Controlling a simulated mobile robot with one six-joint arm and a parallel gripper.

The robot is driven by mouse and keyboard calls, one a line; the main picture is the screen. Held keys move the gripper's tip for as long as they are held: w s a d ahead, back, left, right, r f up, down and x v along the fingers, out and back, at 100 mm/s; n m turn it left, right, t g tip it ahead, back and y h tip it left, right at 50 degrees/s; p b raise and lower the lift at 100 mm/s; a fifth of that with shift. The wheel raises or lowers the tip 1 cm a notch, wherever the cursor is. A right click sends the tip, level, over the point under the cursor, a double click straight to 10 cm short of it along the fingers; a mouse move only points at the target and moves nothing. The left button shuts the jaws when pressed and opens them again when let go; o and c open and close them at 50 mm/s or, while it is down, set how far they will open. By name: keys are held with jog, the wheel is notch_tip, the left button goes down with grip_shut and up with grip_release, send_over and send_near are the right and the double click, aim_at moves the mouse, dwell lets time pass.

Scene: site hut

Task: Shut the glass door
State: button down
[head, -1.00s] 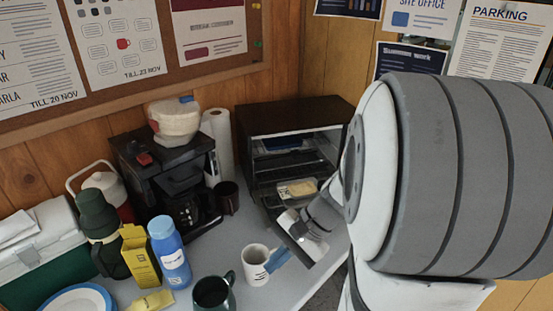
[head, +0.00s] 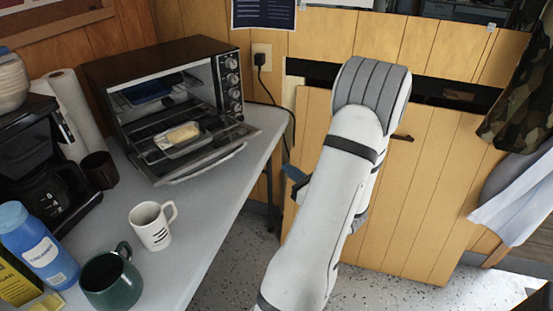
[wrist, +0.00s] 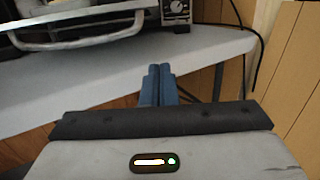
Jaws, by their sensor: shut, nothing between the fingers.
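The toaster oven (head: 165,85) stands at the back of the grey table. Its glass door (head: 215,155) is folded down and open, with its handle bar along the front edge. The door and handle (wrist: 80,38) also show at the upper left of the wrist view. My gripper (head: 293,174) is off to the right of the oven, past the table's edge and apart from the door. In the wrist view its two blue fingers (wrist: 157,84) are together and empty, pointing toward the table edge. My arm hides part of the gripper in the head view.
A dish with yellow food (head: 183,136) sits at the oven's opening; whether it rests on rack or door is unclear. A white mug (head: 150,227), a green mug (head: 108,280) and a blue bottle (head: 42,248) stand nearer. A power cord (head: 272,90) hangs right of the oven.

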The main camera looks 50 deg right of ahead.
jog(key=w+d+r, duration=0.1)
jog(key=w+r, duration=0.3)
jog(key=w, duration=0.6)
jog(key=shift+r, duration=0.35)
